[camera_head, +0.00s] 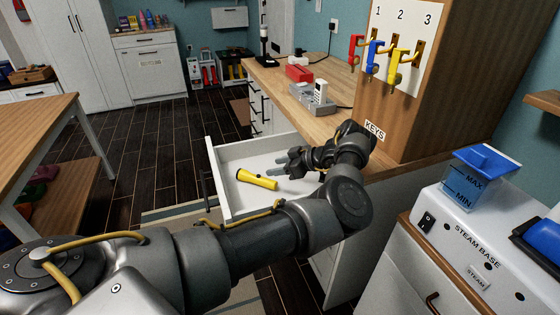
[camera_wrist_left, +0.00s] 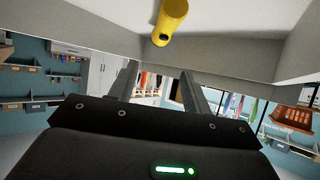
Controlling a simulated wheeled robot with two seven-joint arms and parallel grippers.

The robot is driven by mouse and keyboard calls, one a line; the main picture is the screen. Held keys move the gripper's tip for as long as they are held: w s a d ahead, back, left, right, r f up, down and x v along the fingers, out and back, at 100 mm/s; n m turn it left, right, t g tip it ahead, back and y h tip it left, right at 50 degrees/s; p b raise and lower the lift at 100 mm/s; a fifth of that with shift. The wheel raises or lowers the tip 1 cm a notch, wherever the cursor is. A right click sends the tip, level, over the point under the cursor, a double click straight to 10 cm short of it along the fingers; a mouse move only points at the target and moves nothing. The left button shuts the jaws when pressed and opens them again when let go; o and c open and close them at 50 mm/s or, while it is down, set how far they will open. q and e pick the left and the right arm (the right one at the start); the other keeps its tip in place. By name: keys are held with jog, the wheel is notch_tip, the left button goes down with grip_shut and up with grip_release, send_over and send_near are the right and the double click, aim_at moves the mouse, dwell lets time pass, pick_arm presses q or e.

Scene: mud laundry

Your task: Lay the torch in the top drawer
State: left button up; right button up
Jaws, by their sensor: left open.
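The yellow torch (camera_head: 257,180) lies on the white floor of the open top drawer (camera_head: 222,196), near its middle. My left gripper (camera_head: 281,166) is over the drawer, just beyond the torch toward the back right. It is open and holds nothing. In the left wrist view the torch (camera_wrist_left: 171,18) shows at the top edge, apart from the open fingers (camera_wrist_left: 158,85), and its far part is cut off. My right gripper is not in view.
The wooden counter (camera_head: 330,120) above the drawer holds a red item (camera_head: 299,73) and a grey dock with a handset (camera_head: 320,92). A key board (camera_head: 400,40) stands right of it. A steam base (camera_head: 470,235) is at right. A wooden table (camera_head: 35,125) stands left.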

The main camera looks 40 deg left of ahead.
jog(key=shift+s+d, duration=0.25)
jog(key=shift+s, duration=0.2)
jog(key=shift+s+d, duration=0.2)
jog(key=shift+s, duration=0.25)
